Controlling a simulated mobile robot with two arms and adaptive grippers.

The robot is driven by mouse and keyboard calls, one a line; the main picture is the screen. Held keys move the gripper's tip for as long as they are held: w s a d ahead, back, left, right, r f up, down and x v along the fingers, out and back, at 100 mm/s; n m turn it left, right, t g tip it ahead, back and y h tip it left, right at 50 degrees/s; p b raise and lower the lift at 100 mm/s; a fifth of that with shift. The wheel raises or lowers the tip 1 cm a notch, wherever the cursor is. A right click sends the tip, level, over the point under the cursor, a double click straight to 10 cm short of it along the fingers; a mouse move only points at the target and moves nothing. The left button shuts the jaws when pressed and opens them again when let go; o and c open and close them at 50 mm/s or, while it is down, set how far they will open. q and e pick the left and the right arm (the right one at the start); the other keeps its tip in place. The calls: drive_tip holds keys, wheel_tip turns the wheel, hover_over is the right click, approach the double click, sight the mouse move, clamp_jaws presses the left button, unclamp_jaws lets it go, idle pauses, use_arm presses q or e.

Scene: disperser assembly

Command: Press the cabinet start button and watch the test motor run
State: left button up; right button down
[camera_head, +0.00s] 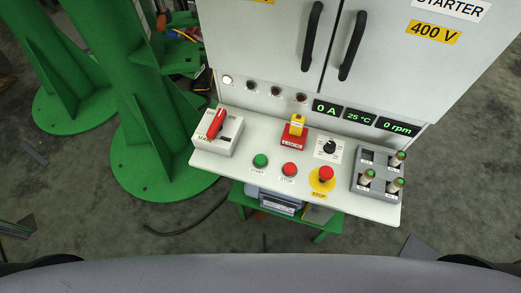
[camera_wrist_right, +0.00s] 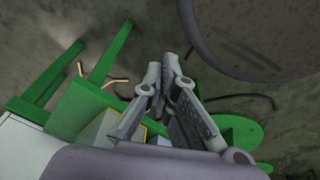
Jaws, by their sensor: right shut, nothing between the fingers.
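The grey-white cabinet (camera_head: 265,35) has a sloping control shelf (camera_head: 225,165). The green start button (camera_head: 260,160), labelled START, sits on the shelf left of a red stop button (camera_head: 290,169). The displays (camera_head: 360,116) read 0 A, 25 °C and 0 rpm. A blue-grey body (camera_head: 272,200) shows partly under the shelf on a green stand; I cannot tell if it is the test motor. My right gripper (camera_wrist_right: 162,72) is shut and empty in the right wrist view, over the floor and green frames. Neither gripper shows in the head view, and nothing touches the buttons.
A red main switch handle (camera_head: 216,124), a yellow-and-red key block (camera_head: 294,132), a black knob (camera_head: 330,147), a mushroom stop (camera_head: 326,174) and a grey fuse holder (camera_head: 378,172) crowd the shelf. One lamp (camera_head: 227,80) glows white. Green columns (camera_head: 130,90) stand left.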

sight(263, 160)
drive_tip(key=w+a+r+n+t+p, duration=0.1)
drive_tip(key=w+r+p, duration=0.3)
drive_tip(key=r, duration=0.8)
drive_tip(key=w+a+r+n+p, duration=0.1)
drive_tip(key=w+a+r+p, duration=0.15)
drive_tip(key=w+r, duration=0.65)
drive_tip(key=w+a+r+n+t+p, duration=0.1)
drive_tip(key=w+a+r+n, duration=0.1)
drive_tip(key=a+r+n, duration=0.1)
drive_tip(key=w+a+r+n+t+h+p, duration=0.1)
drive_tip(key=w+a+r+n, duration=0.2)
drive_tip(key=r+n, duration=0.1)
drive_tip(key=w+a+r+n+t+p, duration=0.1)
drive_tip(key=w+a+r+n+p, duration=0.1)
drive_tip(key=w+a+r+n, duration=0.1)
drive_tip(key=shift+a+r+n+h, duration=0.25)
drive_tip(key=shift+n+h, duration=0.15)
drive_tip(key=shift+n, duration=0.3)
use_arm(q)
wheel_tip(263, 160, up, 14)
drive_tip(key=p, duration=0.2)
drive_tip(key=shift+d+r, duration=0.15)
use_arm(e)
drive_tip(key=w+a+r+n+t, duration=0.3)
drive_tip(key=w+a+r+n, duration=0.4)
drive_tip(key=n, duration=0.1)
drive_tip(key=shift+a+r+n, duration=0.2)
drive_tip(key=shift+r+n, duration=0.05)
drive_tip(key=shift+n, duration=0.05)
drive_tip(key=shift+f, duration=0.15)
